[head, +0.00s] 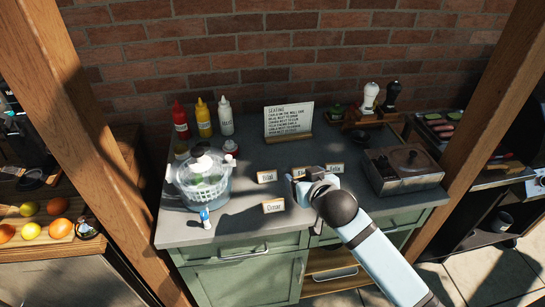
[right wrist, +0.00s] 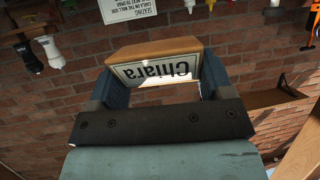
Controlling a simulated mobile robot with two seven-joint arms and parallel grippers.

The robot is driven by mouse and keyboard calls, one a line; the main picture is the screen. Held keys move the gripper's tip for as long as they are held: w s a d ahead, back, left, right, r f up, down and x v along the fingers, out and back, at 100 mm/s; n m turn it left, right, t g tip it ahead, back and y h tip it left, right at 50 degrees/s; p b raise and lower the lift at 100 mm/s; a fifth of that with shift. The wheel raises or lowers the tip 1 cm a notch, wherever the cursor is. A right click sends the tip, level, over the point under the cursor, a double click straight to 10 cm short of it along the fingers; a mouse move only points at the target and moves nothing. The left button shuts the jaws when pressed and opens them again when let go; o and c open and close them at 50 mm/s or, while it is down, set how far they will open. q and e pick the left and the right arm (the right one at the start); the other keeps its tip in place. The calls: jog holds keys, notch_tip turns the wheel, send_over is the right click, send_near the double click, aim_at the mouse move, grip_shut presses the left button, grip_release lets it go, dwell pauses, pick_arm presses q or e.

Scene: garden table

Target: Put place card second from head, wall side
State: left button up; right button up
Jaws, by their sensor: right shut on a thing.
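My right gripper (head: 302,184) is over the grey table top, reaching in from the lower right. In the right wrist view it is shut on a wood-backed place card (right wrist: 157,70) reading "Chiara", upside down in that picture. A card stands just left of the gripper (head: 266,177), another stands nearer the front edge (head: 273,206), and one stands to the right (head: 335,168); their names are too small to read surely. A seating sign (head: 289,119) stands at the back by the brick wall; it also shows in the right wrist view (right wrist: 128,8). My left gripper is not in view.
A clear salad spinner (head: 200,178) and a small blue-and-white item (head: 205,218) are at the left. Red, yellow and white bottles (head: 203,118) stand behind. A lidded metal container (head: 404,168) and two mills (head: 380,97) are at the right. The front middle is mostly clear.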

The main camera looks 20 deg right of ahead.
jog(key=w+d+r+m+h, duration=0.1)
jog(key=w+d, duration=0.5)
jog(key=d, duration=0.2)
jog(key=shift+w+r+m+h, duration=0.2)
jog(key=shift+w+m+h, duration=0.1)
jog(key=shift+w+h, duration=0.1)
notch_tip(320, 180, down, 15)
jog(key=shift+f+p, duration=0.2)
jog(key=shift+p, duration=0.25)
notch_tip(320, 180, down, 4)
jog(key=shift+p, duration=0.3)
jog(key=shift+f, duration=0.1)
jog(key=shift+f, duration=0.1)
